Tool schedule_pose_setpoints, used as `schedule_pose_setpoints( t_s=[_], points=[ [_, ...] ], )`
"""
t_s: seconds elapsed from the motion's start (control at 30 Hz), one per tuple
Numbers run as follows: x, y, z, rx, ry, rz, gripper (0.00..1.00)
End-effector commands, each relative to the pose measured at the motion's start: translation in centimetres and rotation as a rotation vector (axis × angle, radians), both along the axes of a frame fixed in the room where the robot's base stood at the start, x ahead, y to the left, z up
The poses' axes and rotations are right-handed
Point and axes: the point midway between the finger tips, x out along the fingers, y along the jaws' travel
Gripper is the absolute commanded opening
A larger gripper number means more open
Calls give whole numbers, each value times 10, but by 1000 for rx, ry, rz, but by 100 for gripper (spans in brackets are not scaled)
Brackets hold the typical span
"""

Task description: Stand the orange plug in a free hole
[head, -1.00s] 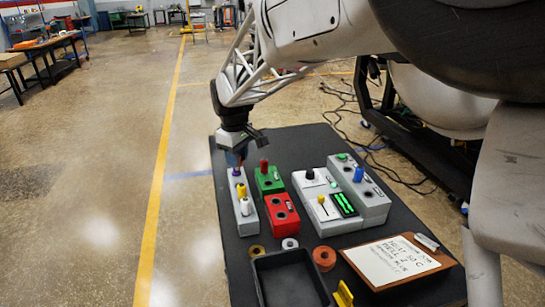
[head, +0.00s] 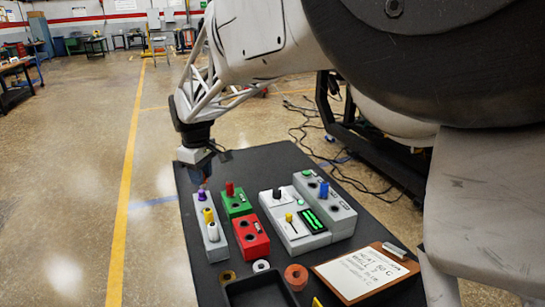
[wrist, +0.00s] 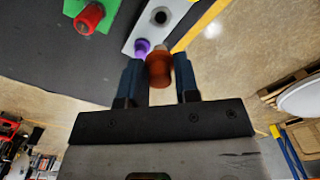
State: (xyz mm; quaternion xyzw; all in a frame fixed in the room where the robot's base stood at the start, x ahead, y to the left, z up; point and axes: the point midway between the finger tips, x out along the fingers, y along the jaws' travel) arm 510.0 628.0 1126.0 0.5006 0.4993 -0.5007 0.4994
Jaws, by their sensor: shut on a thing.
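My gripper (head: 203,168) hangs above the far end of the left grey block (head: 216,248). In the wrist view its fingers (wrist: 160,82) are shut on the orange plug (wrist: 158,68). The left grey block carries a purple plug (head: 204,195), a yellow plug (head: 208,215) and a white plug (head: 212,231). In the wrist view a dark hole (wrist: 160,16) shows in this block, near the purple plug (wrist: 143,46). The orange plug appears close to the purple one; whether they touch, I cannot tell. The red block (head: 252,240) shows dark holes.
A green block (head: 237,206) holds a red plug (head: 230,188). A right grey block (head: 342,222) holds a blue plug (head: 324,189). Between stands a unit with a green display (head: 313,219). A black tray (head: 232,288), rings and a clipboard (head: 362,272) lie nearer.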

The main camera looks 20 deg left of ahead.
Motion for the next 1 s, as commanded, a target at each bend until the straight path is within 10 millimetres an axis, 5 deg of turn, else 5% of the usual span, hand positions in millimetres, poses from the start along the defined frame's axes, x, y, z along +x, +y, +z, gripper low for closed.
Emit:
schedule_pose_setpoints(
  t_s=[0.37,1.0],
  points=[
    [35,-33,2,0,0,-74,7],
    [140,-165,6,0,-1,-340,7]
  ],
)
